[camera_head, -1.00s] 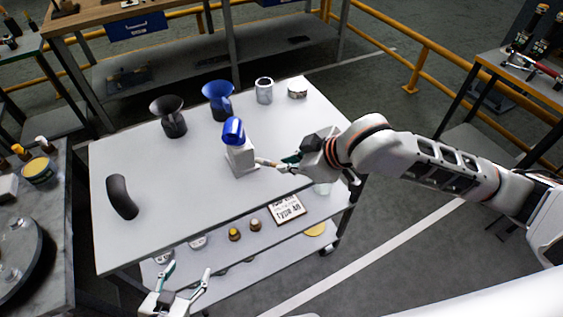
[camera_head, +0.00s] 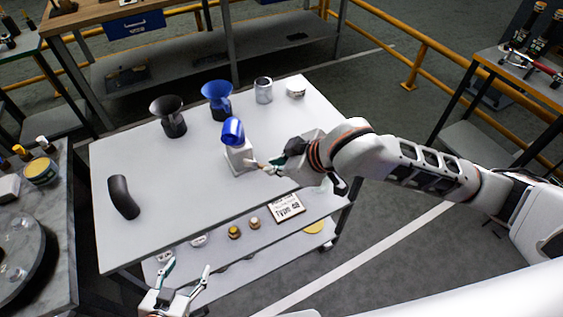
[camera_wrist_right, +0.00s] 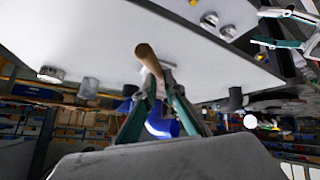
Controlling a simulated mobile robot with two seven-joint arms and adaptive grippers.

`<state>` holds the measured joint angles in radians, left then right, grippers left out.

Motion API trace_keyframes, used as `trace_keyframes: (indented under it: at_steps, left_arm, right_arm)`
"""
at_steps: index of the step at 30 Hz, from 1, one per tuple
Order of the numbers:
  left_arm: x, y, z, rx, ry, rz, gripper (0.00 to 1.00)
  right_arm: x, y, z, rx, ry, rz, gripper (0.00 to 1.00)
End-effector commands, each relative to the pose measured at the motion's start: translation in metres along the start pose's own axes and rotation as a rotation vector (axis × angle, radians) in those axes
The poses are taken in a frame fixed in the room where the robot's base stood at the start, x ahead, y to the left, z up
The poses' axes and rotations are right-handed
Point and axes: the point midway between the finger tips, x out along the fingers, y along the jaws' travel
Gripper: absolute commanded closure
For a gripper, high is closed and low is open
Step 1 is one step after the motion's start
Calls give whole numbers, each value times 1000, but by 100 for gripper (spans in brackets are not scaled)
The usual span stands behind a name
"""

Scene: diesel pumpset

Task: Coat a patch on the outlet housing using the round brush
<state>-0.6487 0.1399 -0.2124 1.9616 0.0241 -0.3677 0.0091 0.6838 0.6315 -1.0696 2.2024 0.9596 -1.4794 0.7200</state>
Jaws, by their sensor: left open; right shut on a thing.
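A blue curved pipe-like part, which looks like the outlet housing (camera_head: 232,131), sits tilted on a white block (camera_head: 240,157) in the middle of the white table. It also shows partly in the right wrist view (camera_wrist_right: 160,129), behind my fingers. My right gripper (camera_head: 274,165) is shut on the round brush (camera_head: 252,163), whose wooden handle (camera_wrist_right: 147,58) stands out in the right wrist view. The brush's left end is close to the right side of the block; I cannot tell whether it touches. The bristles are not clearly visible. My left gripper (camera_head: 189,268) is open and empty at the table's front.
On the white table (camera_head: 180,215) stand a black funnel-shaped part (camera_head: 172,117), a blue one (camera_head: 217,101), a grey cylinder (camera_head: 263,90), a white jar (camera_head: 296,87) and a dark curved pipe (camera_head: 123,197). A sign (camera_head: 286,208) and small items lie on the shelf below.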

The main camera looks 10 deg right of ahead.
Motion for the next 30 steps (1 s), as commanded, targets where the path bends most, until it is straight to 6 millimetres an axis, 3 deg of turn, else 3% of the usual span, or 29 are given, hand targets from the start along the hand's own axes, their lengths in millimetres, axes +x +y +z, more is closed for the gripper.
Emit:
trace_keyframes:
  at_steps: [15, 24, 30]
  left_arm:
    - [0, 0, 0, 0, 0, 0, 41]
    - [0, 0, 0, 0, 0, 0, 41]
    - [0, 0, 0, 0, 0, 0, 41]
  right_arm:
    - [8, -26, -17, 0, 2, -1, 100]
    - [1, -23, -24, 0, 1, 1, 100]
    - [-1, -14, -18, 1, 0, 3, 100]
